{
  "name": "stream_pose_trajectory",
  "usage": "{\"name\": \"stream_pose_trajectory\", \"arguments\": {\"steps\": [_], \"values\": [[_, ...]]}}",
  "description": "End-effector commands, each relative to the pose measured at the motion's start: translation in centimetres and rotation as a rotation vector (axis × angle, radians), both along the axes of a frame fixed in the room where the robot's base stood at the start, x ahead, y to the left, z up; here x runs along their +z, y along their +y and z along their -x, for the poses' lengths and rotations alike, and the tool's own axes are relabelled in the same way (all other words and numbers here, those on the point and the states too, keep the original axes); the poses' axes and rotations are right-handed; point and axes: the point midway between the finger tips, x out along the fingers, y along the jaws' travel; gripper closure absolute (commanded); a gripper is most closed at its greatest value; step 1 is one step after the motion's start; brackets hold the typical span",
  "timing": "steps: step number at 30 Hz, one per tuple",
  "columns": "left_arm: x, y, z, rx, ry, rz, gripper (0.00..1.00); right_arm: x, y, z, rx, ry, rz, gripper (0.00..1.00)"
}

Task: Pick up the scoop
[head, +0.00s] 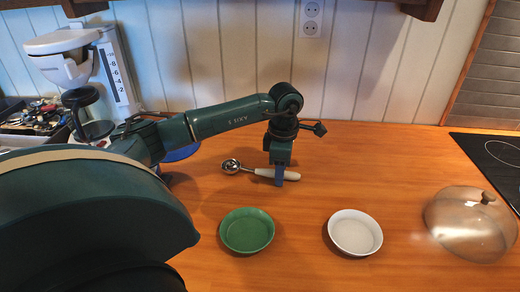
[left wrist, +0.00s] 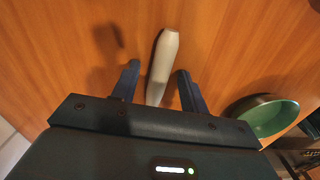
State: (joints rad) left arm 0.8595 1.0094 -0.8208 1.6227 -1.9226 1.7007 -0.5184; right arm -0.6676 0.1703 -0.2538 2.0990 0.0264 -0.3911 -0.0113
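The scoop lies on the wooden counter in the head view, with a round metal bowl (head: 231,166) at its left end and a pale handle (head: 291,176) pointing right. My left gripper (head: 279,181) points down over the handle. In the left wrist view the pale handle (left wrist: 163,60) runs between the two dark fingers of my left gripper (left wrist: 158,70), with a gap on each side. The gripper is open and not closed on it. The scoop's bowl is hidden in the left wrist view. My right gripper is not in view.
A green bowl (head: 247,231) and a white bowl (head: 355,233) stand in front of the scoop. A clear dome lid (head: 470,224) is at the right, near a black cooktop (head: 497,158).

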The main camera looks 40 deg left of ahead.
Motion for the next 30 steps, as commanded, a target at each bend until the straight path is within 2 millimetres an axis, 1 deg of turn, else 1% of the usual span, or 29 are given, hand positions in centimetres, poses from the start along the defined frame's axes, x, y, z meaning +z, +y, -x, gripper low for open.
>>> {"name": "stream_pose_trajectory", "arguments": {"steps": [1,2,15,16,26,29,30], "values": [[0.0,0.0,0.0,0.0,0.0,0.0,0.6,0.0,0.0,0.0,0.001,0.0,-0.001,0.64],[0.0,0.0,0.0,0.0,0.0,0.0,0.63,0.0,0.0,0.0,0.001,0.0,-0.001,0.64],[0.0,0.0,0.0,0.0,0.0,0.0,0.99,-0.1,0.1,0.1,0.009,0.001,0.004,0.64],[0.0,0.0,0.0,0.0,0.0,0.0,1.0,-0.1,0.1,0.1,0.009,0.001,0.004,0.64],[0.2,0.0,0.0,0.0,-0.001,0.0,1.0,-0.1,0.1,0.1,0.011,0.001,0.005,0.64],[1.2,0.0,-0.1,0.0,-0.004,0.0,1.0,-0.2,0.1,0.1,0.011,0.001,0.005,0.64],[1.8,0.0,-0.1,-0.001,-0.005,0.0,1.0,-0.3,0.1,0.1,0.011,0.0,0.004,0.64]]}}
